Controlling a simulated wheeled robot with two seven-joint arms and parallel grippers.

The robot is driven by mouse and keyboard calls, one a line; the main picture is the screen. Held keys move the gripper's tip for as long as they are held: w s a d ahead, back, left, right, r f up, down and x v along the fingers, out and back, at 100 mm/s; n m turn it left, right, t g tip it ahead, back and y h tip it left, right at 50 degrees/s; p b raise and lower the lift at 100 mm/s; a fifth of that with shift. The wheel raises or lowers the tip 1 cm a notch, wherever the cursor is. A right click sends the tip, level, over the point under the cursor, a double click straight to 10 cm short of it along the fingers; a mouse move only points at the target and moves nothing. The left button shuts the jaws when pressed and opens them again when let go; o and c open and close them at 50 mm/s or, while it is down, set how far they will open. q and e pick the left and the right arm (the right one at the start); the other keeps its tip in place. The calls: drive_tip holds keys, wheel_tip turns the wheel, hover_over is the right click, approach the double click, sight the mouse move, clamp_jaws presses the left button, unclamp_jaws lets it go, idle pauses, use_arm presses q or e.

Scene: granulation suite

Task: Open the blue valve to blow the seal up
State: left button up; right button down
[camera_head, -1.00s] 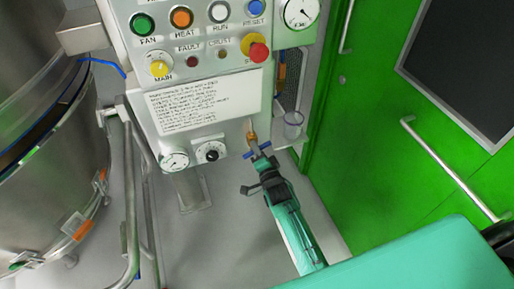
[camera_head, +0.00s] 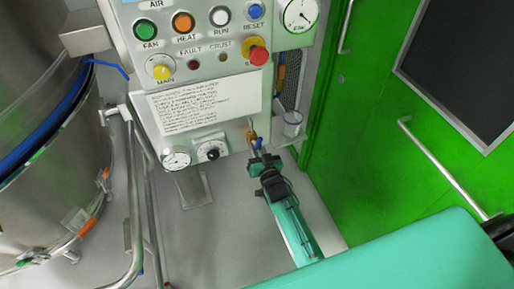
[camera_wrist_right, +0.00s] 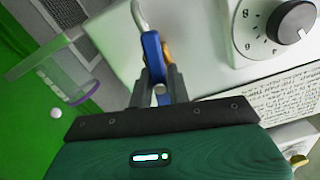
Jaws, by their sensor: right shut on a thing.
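The blue valve (camera_head: 259,144) is a small blue lever on a brass fitting (camera_head: 251,134) at the lower right corner of the control panel. In the right wrist view the blue lever (camera_wrist_right: 152,57) runs up from between the finger tips, roughly in line with the metal pipe. The seal (camera_head: 45,131) shows as a broad blue band around the steel vessel at left. My left gripper is not in view.
The control panel (camera_head: 205,78) carries buttons, a red knob and a printed sheet. A gauge (camera_head: 177,158) and black dial (camera_head: 211,151) sit below it. A clear cup (camera_head: 291,124) is fixed right of the valve. A green door (camera_head: 375,130) stands at right.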

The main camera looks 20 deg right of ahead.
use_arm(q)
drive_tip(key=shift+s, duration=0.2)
use_arm(e)
drive_tip(key=shift+n, duration=1.3)
drive_tip(key=c, duration=1.3)
unclamp_jaws()
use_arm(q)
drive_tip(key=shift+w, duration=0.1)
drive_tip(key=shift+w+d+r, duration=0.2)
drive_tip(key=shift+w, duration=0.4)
use_arm(e)
drive_tip(key=s, duration=1.4)
drive_tip(key=shift+d, duration=0.2)
